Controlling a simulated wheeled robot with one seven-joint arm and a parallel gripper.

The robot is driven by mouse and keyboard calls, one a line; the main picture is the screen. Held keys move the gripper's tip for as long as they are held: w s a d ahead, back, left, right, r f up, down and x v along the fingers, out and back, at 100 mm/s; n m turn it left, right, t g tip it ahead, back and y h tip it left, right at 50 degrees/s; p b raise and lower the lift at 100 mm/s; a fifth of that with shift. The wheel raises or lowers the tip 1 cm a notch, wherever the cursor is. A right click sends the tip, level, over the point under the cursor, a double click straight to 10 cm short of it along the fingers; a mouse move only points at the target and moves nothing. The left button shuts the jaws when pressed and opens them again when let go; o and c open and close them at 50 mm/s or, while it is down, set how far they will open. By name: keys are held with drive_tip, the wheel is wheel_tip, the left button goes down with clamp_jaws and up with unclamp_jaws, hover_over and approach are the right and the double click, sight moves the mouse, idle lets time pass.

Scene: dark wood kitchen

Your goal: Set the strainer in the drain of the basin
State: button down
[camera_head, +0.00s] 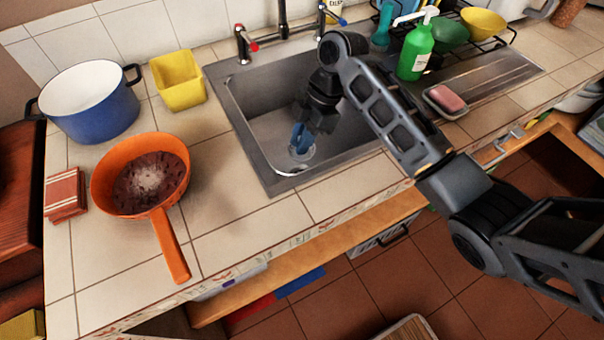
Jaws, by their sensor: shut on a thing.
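My gripper (303,137) reaches down into the metal sink basin (262,112) and is shut on the strainer (303,154). The strainer shows as a small pale round shape low in the basin, right under the fingers. A blue part shows between the gripper and this round shape; I cannot tell whether it is the fingertips or the strainer's top. The drain cannot be told apart from the strainer, and I cannot tell whether the strainer is seated in it or held above it.
The tap (283,22) stands behind the basin. A yellow container (178,80), a blue pot (92,108) and an orange pan (150,178) stand left on the tiled counter. A green soap bottle (416,52) and a soap dish (440,108) are right, beside my arm.

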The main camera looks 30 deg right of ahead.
wheel_tip(320, 180, down, 10)
drive_tip(key=shift+r+p, duration=0.1)
drive_tip(key=shift+p, duration=0.3)
drive_tip(key=shift+f, duration=0.25)
drive_tip(key=c, duration=1.1)
unclamp_jaws()
drive_tip(key=shift+r, duration=0.1)
drive_tip(key=shift+o, duration=0.2)
drive_tip(key=v, duration=1.2)
drive_tip(key=shift+r+b, duration=0.2)
drive_tip(key=shift+b, duration=0.2)
